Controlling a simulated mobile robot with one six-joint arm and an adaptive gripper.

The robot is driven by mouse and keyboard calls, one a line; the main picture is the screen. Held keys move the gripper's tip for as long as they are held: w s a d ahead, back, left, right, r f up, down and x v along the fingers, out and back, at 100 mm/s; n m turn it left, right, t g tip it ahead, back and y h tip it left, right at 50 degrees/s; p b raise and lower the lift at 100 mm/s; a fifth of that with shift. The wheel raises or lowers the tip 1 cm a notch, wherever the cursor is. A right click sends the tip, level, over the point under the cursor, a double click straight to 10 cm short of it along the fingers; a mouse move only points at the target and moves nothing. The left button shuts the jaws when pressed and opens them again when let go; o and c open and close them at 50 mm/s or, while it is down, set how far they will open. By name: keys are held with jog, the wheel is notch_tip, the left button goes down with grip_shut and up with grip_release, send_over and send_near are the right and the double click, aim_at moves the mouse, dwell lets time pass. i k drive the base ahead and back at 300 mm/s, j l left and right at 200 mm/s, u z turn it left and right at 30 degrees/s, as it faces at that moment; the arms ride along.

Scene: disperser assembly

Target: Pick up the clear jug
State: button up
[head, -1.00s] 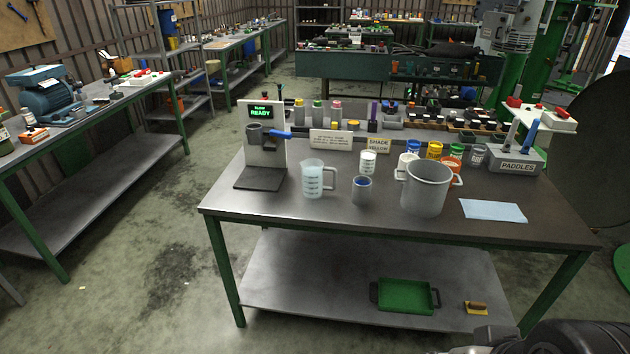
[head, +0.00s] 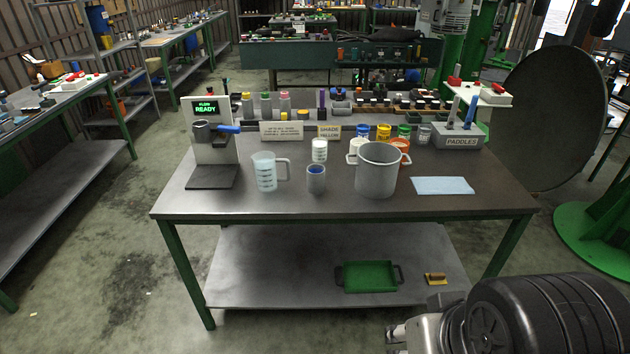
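The clear jug (head: 265,173) is a translucent measuring jug with dark markings. It stands upright on the front left part of the dark-topped workbench (head: 330,206), with its handle to the right. My arm shows at the bottom right of the head view, well away from the jug. The fingers of my gripper are not visible. Nothing stands in front of the jug.
A grey cup with blue contents (head: 316,180) stands just right of the jug, then a large grey pot (head: 376,172). A machine with a "READY" screen (head: 206,108) stands to its left. A blue cloth (head: 442,185) lies at right. The bench's front edge is clear.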

aim_at(273, 172)
jog(key=z, duration=0.15)
jog(key=i+j+z, duration=0.2)
jog(key=j, duration=0.2)
jog(key=i+j+z, duration=0.2)
jog(key=j, duration=0.25)
jog(key=i+j+z, duration=0.2)
jog(key=j, duration=0.25)
jog(key=j+z, duration=0.25)
jog(key=j, duration=0.25)
jog(key=i+j+z, duration=0.2)
jog(key=j, duration=1.4)
